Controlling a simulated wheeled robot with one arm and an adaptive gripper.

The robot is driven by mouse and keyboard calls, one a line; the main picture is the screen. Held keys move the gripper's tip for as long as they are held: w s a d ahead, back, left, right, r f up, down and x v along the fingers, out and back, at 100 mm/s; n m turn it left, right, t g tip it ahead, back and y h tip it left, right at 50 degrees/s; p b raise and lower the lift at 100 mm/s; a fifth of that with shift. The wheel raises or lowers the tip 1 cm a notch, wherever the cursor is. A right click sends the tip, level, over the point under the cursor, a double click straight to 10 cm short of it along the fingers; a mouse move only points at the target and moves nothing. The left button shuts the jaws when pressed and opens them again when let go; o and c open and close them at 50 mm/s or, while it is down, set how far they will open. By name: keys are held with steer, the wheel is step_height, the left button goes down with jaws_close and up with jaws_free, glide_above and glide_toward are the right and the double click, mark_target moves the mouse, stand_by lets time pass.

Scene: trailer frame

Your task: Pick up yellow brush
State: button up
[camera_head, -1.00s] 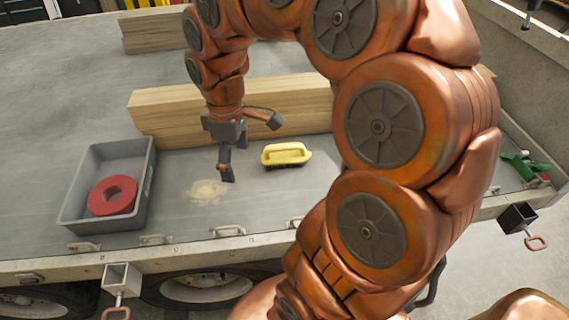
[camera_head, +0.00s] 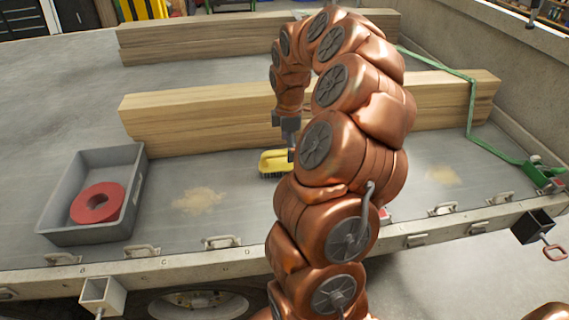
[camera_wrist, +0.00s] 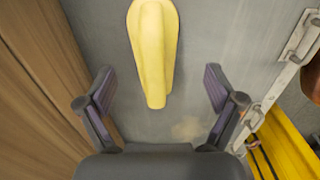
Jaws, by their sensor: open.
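The yellow brush (camera_head: 272,161) lies on the grey trailer bed in front of the nearer wooden beam, its dark bristles down. My arm hides its right end in the head view. My gripper (camera_wrist: 160,72) is open and empty, with one finger to each side of the brush's line.
A grey bin (camera_head: 68,190) holding a red ring (camera_head: 97,203) stands at the left. Wooden beams (camera_head: 200,120) lie behind the brush. A green strap (camera_head: 472,105) crosses the beam at right. Sandy patches (camera_head: 198,201) mark the bed. Metal handles line the front edge.

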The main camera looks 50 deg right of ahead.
mark_target(286, 161)
steer(key=shift+w+d+f, duration=0.1)
steer(key=shift+d+f, duration=0.05)
steer(key=shift+f, duration=1.25)
steer(key=shift+w+d+f, duration=0.1)
steer(key=shift+f, duration=1.25)
steer(key=c, duration=1.3)
